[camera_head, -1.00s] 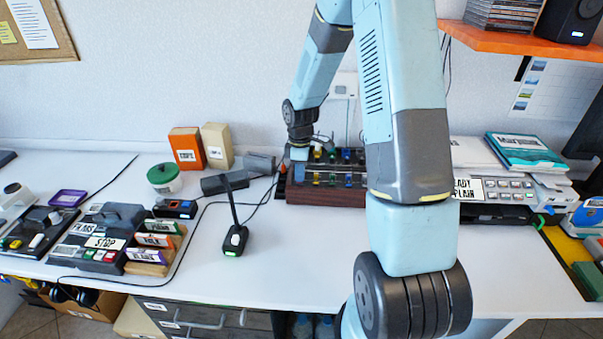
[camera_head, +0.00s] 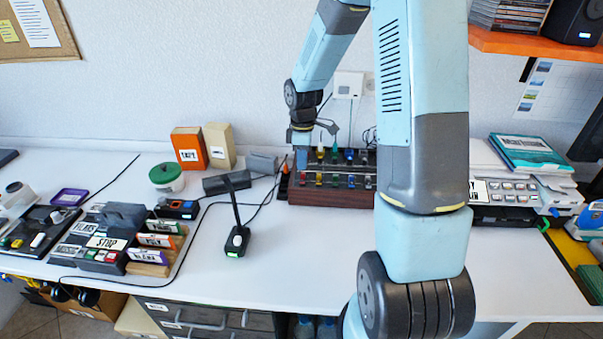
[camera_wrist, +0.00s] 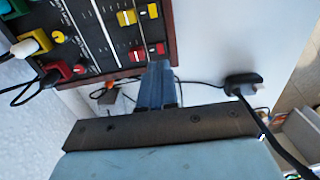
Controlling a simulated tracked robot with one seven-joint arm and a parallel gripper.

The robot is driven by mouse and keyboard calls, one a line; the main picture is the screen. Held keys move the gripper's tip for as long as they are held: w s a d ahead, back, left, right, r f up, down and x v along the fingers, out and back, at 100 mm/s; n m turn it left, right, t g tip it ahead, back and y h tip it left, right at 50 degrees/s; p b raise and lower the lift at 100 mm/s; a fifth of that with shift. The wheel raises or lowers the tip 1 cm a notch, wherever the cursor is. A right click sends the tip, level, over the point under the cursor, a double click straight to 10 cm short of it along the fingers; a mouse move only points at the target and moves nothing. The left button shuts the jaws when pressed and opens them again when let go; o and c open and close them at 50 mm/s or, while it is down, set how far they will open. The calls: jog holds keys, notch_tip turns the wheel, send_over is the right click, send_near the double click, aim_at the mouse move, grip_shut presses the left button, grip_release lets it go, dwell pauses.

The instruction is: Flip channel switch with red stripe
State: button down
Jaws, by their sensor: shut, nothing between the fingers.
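The channel panel (camera_head: 328,199), a dark box with wooden sides, stands at the back middle of the table. In the wrist view, its edge (camera_wrist: 172,30) shows, with red switch pieces (camera_wrist: 138,53) in the row nearest my gripper and yellow ones (camera_wrist: 127,17) in the row beyond. My gripper (camera_wrist: 160,66) is shut and empty. Its fingertips appear just beside the panel's edge near the red pieces; whether they touch is unclear. In the head view, my gripper (camera_head: 301,158) is over the panel's left end.
Colored plugs with cables, such as a red one (camera_wrist: 50,72), stand up from the panel. A button box (camera_head: 100,242) is farther left.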

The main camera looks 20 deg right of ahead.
notch_tip(320, 180, up, 8)
jog(key=shift+w+r, duration=0.15)
jog(key=shift+w, duration=0.05)
jog(key=shift+d, duration=0.1)
dwell(0.4)
jog(key=s+r+m+t+h, duration=0.1)
jog(key=s+r+m+t, duration=0.2)
jog(key=s+r+m, duration=0.75)
jog(key=s+r+m+t, duration=0.1)
jog(key=s+r, duration=0.3)
jog(key=s, duration=0.4)
jog(key=s+r+m+t, duration=0.2)
jog(key=s+r, duration=0.3)
jog(key=s, duration=0.3)
jog(key=shift+s+d+y, duration=0.3)
jog(key=shift+d+y, duration=0.05)
jog(key=shift+y, duration=0.05)
